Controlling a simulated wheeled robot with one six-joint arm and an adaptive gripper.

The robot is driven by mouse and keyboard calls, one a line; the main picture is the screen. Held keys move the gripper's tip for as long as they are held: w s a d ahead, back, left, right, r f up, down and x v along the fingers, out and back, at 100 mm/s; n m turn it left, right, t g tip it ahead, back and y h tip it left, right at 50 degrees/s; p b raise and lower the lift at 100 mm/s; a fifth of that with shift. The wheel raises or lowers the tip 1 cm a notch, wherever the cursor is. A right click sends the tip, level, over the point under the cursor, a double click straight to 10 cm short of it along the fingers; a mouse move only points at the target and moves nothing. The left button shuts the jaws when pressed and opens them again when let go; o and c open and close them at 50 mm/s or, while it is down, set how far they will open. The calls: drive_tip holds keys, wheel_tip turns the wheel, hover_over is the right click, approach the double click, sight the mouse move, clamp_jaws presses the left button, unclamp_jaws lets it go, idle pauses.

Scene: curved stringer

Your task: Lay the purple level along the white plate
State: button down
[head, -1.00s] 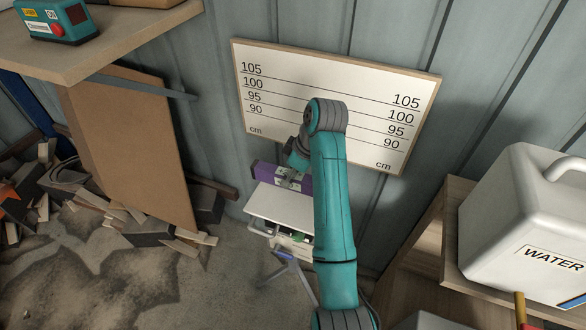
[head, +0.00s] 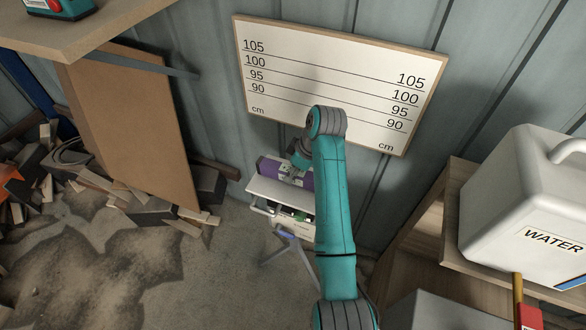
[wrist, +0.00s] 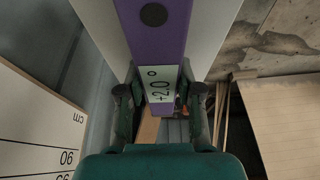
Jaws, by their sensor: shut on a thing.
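The white plate (head: 268,187) is the top of a small stand by the wall. The level is over its wall-side part, roughly along its long edge. The plate shows on both sides of the level in the wrist view (wrist: 101,22). I cannot tell whether they touch. My arm hides the plate's right end.
A height board (head: 330,75) hangs on the wall behind the stand. A white water container (head: 525,200) stands on a wooden shelf at right. The floor in front is mostly clear.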

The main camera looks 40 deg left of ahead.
drive_tip(key=shift+f, duration=0.4)
idle(0.6)
drive_tip(key=c, duration=0.7)
unclamp_jaws()
drive_tip(key=shift+v, duration=3.75)
